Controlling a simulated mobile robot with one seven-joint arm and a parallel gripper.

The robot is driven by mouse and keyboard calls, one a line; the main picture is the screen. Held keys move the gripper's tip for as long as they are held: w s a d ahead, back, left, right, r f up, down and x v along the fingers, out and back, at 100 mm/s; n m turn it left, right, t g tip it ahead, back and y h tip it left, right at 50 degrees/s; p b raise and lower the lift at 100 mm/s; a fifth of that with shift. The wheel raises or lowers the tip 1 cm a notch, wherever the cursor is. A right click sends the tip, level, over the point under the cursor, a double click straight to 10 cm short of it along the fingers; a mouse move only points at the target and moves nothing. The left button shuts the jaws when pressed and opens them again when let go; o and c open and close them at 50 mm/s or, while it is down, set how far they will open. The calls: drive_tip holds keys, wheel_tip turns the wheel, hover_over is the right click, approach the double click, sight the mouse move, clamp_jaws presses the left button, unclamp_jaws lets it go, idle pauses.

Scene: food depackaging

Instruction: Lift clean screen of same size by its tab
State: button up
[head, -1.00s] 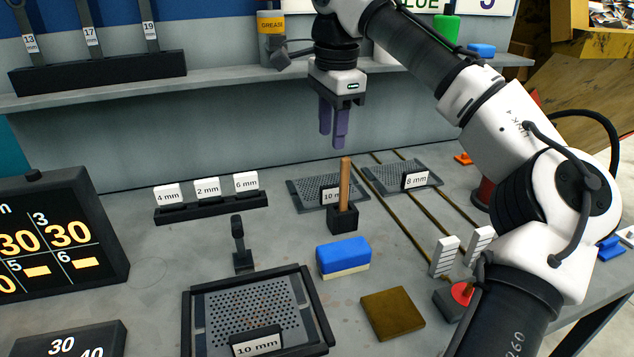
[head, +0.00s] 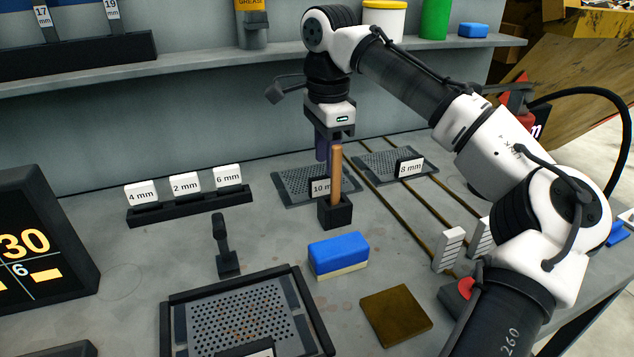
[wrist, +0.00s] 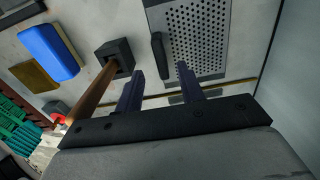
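The clean 10 mm screen (head: 291,188), a grey perforated plate, lies flat at the back of the bench. Its labelled tab (head: 321,187) is partly hidden behind a wooden handle. My gripper (head: 324,152) points down above this screen, its fingers partly hidden by the handle. In the wrist view my gripper (wrist: 158,80) is open and empty. The dark tab (wrist: 158,55) stands ahead of the gap between the fingers, beside the screen's holes (wrist: 205,30). Another perforated screen (head: 235,318) sits in a black frame (head: 318,325) at the front; its label is cut off.
The wooden handle (head: 337,168) stands upright in a black block (head: 335,212), close to my fingers. An 8 mm screen (head: 375,165) lies to the right, by brass rods (head: 405,225). A blue sponge (head: 338,252), brown plate (head: 395,315) and small-tab rack (head: 190,208) are nearby.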

wheel_tip(320, 180, down, 5)
drive_tip(key=shift+w+d+p, duration=0.1)
drive_tip(key=shift+w+p, duration=0.05)
drive_tip(key=shift+p, duration=0.15)
clamp_jaws()
